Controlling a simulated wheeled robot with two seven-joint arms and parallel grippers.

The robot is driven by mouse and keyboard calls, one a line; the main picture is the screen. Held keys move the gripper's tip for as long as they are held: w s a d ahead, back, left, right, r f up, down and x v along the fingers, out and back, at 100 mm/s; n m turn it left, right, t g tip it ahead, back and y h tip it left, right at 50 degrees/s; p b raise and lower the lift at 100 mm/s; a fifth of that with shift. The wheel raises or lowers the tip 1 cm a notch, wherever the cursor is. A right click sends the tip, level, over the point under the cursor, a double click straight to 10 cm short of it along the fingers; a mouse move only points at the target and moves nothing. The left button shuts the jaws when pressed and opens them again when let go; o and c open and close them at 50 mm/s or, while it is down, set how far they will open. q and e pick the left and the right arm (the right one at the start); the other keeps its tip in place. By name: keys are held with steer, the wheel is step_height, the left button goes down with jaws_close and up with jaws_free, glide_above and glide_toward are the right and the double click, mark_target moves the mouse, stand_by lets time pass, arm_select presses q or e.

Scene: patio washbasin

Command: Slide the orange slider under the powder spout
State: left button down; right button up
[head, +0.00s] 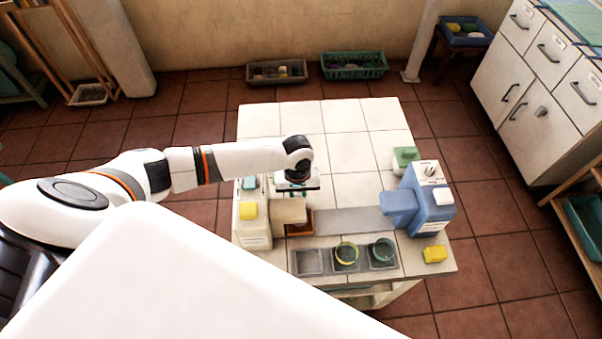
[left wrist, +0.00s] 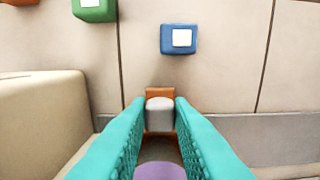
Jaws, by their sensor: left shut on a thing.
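The orange slider (head: 299,228) sits at the left end of a grey track (head: 345,220), beneath or just beside the beige overhanging block (head: 289,211) of the cream machine. In the left wrist view the slider (left wrist: 160,93) shows behind a pale grey knob (left wrist: 160,113). My left gripper (left wrist: 160,118) has teal fingers closed on both sides of that knob. In the head view my left gripper (head: 291,191) is partly hidden by its wrist. A blue spout (head: 399,203) overhangs the track's right end; I cannot tell which spout is for powder. My right gripper is not in view.
The cream machine (head: 252,225) stands left, the blue machine (head: 431,195) right. A grey tray (head: 311,262) with cups is in front. A yellow block (head: 434,254) and a green box (head: 405,155) flank the blue machine. The track's middle looks clear.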

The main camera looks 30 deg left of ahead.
arm_select(q)
steer(key=c, duration=1.5)
jaws_free()
steer(key=shift+s+a, duration=0.1)
steer(key=shift+a, duration=0.15)
steer(key=shift+o, duration=1.1)
steer(key=shift+s, duration=0.1)
steer(key=shift+r, duration=0.25)
step_height(320, 180, up, 12)
steer(key=b, duration=0.1)
steer(key=shift+f, duration=0.2)
